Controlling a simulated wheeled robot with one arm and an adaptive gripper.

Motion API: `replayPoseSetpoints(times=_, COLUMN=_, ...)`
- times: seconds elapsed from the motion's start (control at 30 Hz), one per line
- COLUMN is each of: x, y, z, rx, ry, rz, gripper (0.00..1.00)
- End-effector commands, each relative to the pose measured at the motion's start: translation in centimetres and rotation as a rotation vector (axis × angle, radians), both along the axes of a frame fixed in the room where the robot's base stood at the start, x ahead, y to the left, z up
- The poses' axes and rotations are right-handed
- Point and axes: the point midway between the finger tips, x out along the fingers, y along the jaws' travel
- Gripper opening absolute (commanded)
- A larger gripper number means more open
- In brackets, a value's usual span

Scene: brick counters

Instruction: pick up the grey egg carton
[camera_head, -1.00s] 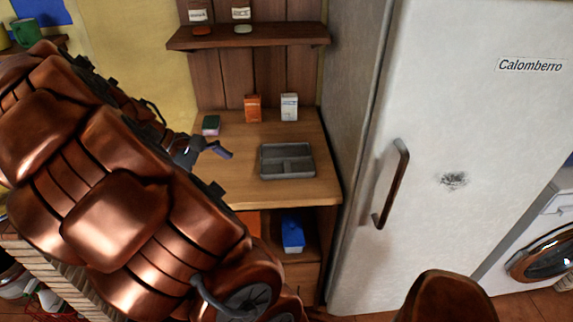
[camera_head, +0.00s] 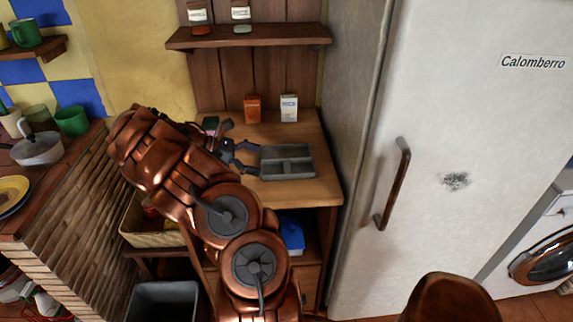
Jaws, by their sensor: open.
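The grey egg carton (camera_head: 288,162), a shallow grey tray with compartments, lies on the wooden counter beside the fridge. My gripper (camera_head: 246,147) is open just left of the carton, with its fingers pointing right toward it. The lower finger appears very close to the carton's left edge; whether it touches cannot be told. Nothing is between the fingers. My arm covers the counter's front left part.
An orange box (camera_head: 252,108) and a white box (camera_head: 289,107) stand behind the carton. A small green-topped item (camera_head: 210,124) is partly hidden by my gripper. The fridge (camera_head: 440,170) bounds the right side; a shelf (camera_head: 250,38) hangs above.

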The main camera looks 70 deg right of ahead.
Motion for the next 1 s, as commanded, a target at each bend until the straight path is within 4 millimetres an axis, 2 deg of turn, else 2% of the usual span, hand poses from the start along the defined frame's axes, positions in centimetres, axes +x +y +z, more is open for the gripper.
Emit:
replayPoseSetpoints(times=0.7, x=-6.3, y=-2.7, z=-2.4, rx=0.001, ry=0.002, rz=-0.002, gripper=1.0)
replayPoseSetpoints(times=1.0, x=-6.6, y=-2.8, z=-2.6, rx=0.001, ry=0.002, rz=-0.001, gripper=1.0)
